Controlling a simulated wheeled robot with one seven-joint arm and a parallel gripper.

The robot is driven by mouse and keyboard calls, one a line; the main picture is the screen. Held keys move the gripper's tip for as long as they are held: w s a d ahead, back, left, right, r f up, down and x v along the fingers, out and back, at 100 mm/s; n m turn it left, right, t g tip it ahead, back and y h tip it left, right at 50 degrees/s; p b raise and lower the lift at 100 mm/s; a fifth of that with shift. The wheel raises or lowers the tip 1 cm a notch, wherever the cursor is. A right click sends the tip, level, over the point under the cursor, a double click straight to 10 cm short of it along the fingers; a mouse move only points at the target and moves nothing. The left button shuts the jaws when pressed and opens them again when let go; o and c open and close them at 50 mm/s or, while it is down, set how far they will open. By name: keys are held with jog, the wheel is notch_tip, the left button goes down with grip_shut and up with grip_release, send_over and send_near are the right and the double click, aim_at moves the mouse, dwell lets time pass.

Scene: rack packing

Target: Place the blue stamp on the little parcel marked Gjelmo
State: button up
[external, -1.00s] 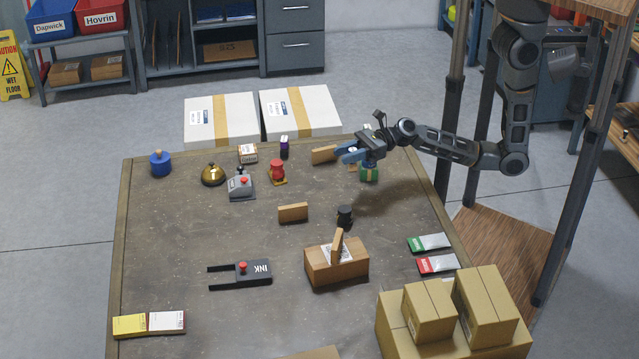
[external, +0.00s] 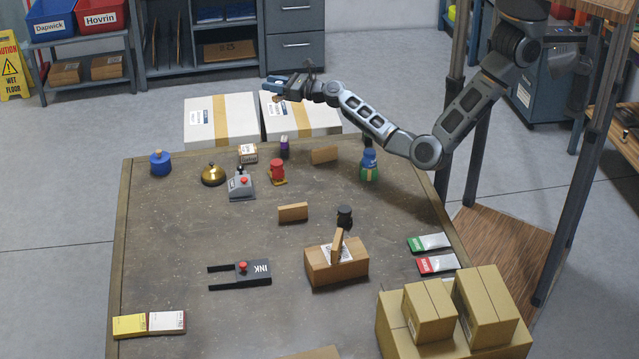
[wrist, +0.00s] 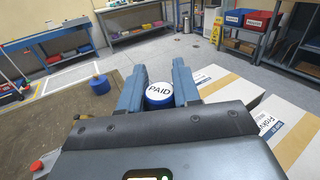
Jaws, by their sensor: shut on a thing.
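My gripper (external: 272,85) is raised beyond the far edge of the table, over the white boxes. Its blue fingers (wrist: 160,85) are shut on a round stamp (wrist: 160,95) with a blue rim and a white top reading PAID. In the external view the held stamp is too small to make out clearly. A little brown parcel (external: 322,270) with a white label sits on the front middle of the table, and a thin wooden block (external: 337,246) stands up against or on it. The writing on the label is too small to read, so I cannot confirm the name Gjelmo.
Cardboard boxes (external: 480,310) fill the front right. The left middle is clear.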

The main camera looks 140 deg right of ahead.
jog(key=d+g, duration=0.1)
jog(key=d+f+m+g, duration=0.1)
jog(key=d, duration=0.1)
jog(key=d+m+g, duration=0.1)
jog(key=d, duration=0.1)
jog(key=shift+w+d+f+h, duration=0.1)
jog(key=shift+w+f+h, duration=0.1)
jog(key=shift+f+h, duration=0.1)
jog(key=b, duration=0.4)
send_over(242, 148)
jog(key=shift+g, duration=0.4)
notch_tip(242, 148, down, 8)
jog(key=shift+s+r, duration=0.15)
jog(key=shift+r, duration=0.05)
jog(key=shift+f+b, duration=0.6)
jog(key=shift+f, duration=1.25)
jog(key=shift+f, duration=0.1)
